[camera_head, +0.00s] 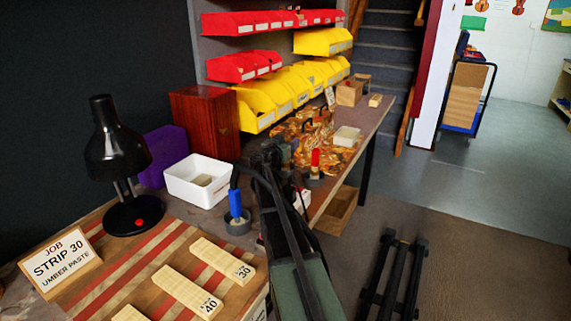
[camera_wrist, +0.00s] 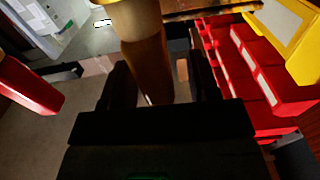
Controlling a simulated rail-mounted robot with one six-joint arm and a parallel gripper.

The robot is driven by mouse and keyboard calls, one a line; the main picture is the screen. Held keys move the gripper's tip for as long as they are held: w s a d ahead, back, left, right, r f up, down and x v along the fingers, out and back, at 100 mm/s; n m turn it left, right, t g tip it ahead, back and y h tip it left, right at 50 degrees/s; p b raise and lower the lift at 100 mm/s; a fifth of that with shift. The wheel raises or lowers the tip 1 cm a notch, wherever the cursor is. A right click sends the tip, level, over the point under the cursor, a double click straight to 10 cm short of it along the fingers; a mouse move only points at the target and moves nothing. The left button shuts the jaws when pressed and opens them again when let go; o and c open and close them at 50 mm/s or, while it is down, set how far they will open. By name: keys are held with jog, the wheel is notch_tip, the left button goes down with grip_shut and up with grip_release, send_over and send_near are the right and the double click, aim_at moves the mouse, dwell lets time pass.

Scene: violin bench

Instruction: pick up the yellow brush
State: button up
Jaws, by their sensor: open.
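The yellow brush (camera_wrist: 146,50) shows in the wrist view as a thick yellow-brown cylinder, bright at the top of the picture and shaded lower down. Its lower part lies between the two dark fingers of my gripper (camera_wrist: 163,78), nearer the left finger. The fingers are apart, with a gap on the right side; I cannot tell whether the left finger touches the brush. The far end of the brush is cut off by the picture edge. In the head view my arm covers this area and I cannot make out the yellow brush.
A blue brush (camera_head: 236,205) stands in a round dark holder left of my arm; a red brush (camera_head: 315,162) stands right of it. A white tub (camera_head: 203,181), a black lamp (camera_head: 118,160) and wooden strips (camera_head: 187,291) are on the bench. Yellow bins (camera_head: 290,88) line the back.

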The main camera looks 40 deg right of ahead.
jog(key=shift+w+d, duration=0.15)
jog(key=shift+d, duration=0.2)
jog(key=c, duration=1)
jog(key=shift+r, duration=0.15)
notch_tip(320, 180, up, 20)
jog(key=p, duration=2)
